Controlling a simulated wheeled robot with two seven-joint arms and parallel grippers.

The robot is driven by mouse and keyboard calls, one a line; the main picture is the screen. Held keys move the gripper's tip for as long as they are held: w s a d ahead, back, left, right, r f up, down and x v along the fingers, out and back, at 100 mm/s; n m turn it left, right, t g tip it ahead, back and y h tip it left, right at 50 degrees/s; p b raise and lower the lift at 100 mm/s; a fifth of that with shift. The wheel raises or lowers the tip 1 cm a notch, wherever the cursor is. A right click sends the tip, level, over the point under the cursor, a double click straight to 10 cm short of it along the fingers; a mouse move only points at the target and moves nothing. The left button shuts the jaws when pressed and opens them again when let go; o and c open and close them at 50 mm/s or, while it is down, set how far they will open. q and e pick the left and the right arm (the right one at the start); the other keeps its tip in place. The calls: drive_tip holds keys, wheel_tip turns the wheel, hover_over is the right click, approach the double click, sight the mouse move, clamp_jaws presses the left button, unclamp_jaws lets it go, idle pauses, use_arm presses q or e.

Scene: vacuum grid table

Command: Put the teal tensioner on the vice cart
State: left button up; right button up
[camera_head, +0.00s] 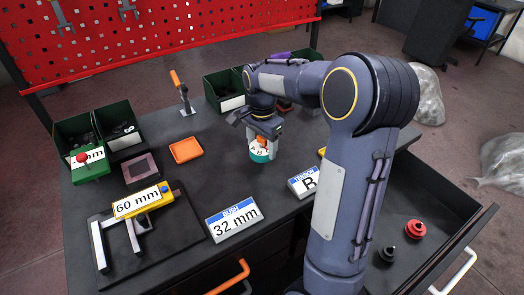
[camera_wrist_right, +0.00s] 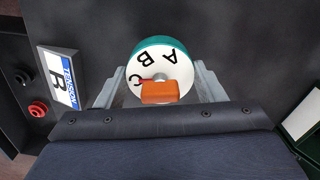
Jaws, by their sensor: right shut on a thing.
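The teal tensioner (camera_head: 260,157) is a round teal body with a white top lettered A, B and C and an orange block on it. It is at mid-table in the head view; whether it touches the tabletop I cannot tell. My right gripper (camera_head: 263,128) reaches down over it and is shut on it. In the right wrist view, its fingers lie on both sides of the tensioner (camera_wrist_right: 163,50). The orange block's red tip is near the C. A vice-like piece with a yellow 60 mm block (camera_head: 141,202) rests on a black plate (camera_head: 165,238) at front left. My left gripper is not in view.
A TENSION B sign (camera_head: 303,182) and a BUSH 32 mm sign (camera_head: 233,219) stand near the front edge. An orange tray (camera_head: 186,150), a toggle clamp (camera_head: 183,95) and green bins (camera_head: 122,131) are left and behind. The open drawer (camera_head: 437,205) at right holds red and black parts.

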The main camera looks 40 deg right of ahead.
sight(262, 147)
drive_tip(key=shift+f, duration=1.45)
drive_tip(key=shift+f, duration=0.2)
drive_tip(key=o, duration=1.2)
drive_tip(key=shift+r, duration=0.1)
